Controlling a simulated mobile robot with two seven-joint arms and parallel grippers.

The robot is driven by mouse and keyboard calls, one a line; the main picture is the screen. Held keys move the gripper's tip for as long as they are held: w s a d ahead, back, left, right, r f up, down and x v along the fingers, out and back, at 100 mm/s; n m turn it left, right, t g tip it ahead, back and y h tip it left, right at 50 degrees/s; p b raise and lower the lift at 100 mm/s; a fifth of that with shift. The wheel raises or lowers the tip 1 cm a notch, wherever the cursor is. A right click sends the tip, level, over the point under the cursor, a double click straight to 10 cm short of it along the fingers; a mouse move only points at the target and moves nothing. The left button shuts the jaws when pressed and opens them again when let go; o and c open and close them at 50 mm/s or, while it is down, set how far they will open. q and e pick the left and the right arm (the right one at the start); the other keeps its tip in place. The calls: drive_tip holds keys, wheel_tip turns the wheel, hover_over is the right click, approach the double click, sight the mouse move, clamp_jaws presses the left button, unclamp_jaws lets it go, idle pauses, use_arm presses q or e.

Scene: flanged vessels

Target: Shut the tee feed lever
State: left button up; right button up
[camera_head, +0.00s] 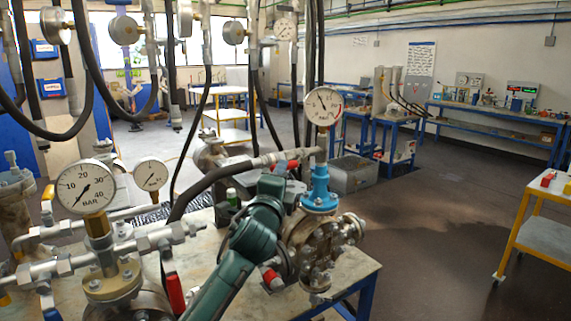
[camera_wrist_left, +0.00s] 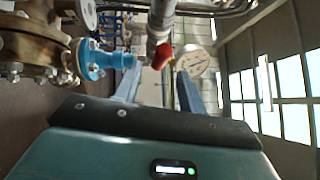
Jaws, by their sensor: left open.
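A red lever (camera_head: 293,167) sits on a grey pipe tee (camera_head: 285,155) beside the blue flanged fitting (camera_head: 320,192). In the left wrist view the red lever (camera_wrist_left: 161,56) hangs from the metal pipe (camera_wrist_left: 161,20), near the tips of my left gripper (camera_wrist_left: 159,70). The fingers are spread apart, one on each side of the lever, and do not appear closed on it. In the head view my left gripper (camera_head: 287,182) is beside the tee, partly hidden by its own wrist. My right gripper is not in view.
A pressure gauge (camera_head: 324,106) stands above the blue fitting, and a bolted metal vessel (camera_head: 312,245) is below it. A black hose (camera_head: 205,182) runs to the tee. Other gauges (camera_head: 86,187) and pipework crowd the left. Floor (camera_head: 440,225) is open at right.

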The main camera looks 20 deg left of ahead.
sight(291, 165)
use_arm(q)
drive_tip(key=w, duration=0.5)
drive_tip(key=shift+w+a+r+p, duration=0.35)
drive_tip(key=shift+r, duration=0.05)
clamp_jaws()
